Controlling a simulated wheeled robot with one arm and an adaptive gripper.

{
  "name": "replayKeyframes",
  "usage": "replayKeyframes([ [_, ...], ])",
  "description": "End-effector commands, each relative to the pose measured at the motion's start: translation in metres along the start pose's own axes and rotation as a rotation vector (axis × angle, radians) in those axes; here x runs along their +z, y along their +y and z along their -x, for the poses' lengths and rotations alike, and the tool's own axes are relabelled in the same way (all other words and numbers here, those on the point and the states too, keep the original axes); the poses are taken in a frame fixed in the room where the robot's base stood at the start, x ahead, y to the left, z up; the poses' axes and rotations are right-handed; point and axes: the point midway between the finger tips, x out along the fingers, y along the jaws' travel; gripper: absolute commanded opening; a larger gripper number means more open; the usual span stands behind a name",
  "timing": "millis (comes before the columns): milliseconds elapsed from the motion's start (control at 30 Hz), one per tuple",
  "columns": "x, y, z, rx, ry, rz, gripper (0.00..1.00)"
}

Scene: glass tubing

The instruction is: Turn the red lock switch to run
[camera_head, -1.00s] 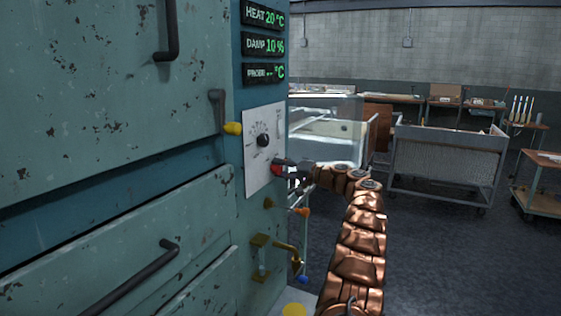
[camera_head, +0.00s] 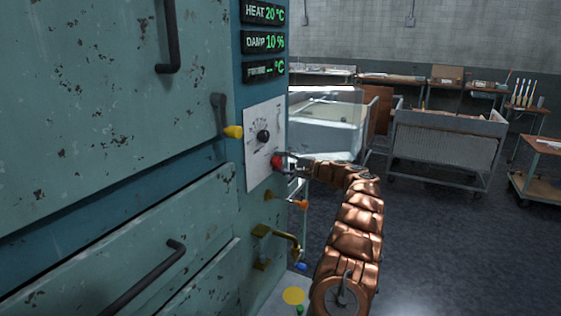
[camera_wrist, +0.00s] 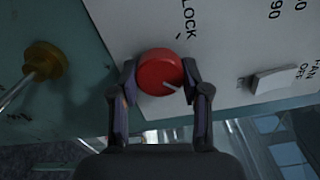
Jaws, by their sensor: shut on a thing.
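The red lock switch (camera_wrist: 160,70) is a round red knob on the white control panel (camera_wrist: 225,45), close under the word LOCK in the wrist view. A pale pointer line on it points down and to the right. My gripper (camera_wrist: 160,85) has a dark finger on each side of the knob and is shut on it. In the head view the red switch (camera_head: 277,162) sits at the lower right of the panel, with my gripper (camera_head: 284,162) at it from the right. The marks for the switch positions other than LOCK are not readable.
A black dial (camera_head: 263,136) is above the switch. A white fan rocker (camera_wrist: 273,79) and a brass fitting (camera_wrist: 45,61) flank it in the wrist view. A yellow-tipped lever (camera_head: 233,131), orange-tipped lever (camera_head: 300,204) and brass handle (camera_head: 285,238) stick out nearby.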

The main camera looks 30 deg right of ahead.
Motion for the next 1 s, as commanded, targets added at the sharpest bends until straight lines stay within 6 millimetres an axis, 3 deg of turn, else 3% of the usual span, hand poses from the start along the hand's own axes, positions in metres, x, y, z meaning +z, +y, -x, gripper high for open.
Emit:
replayKeyframes([
  [367,-0.0004,0.0,0.0002,-0.001,0.001,-0.007,0.12],
  [400,-0.0004,0.0,0.0002,-0.001,0.001,-0.006,0.48],
  [600,-0.0003,0.0,0.0001,-0.001,0.001,-0.006,0.68],
  [667,-0.0002,0.0,0.0001,-0.001,0.001,-0.006,0.72],
  [1000,-0.0004,0.0,0.0027,0.0,0.001,-0.006,0.72],
])
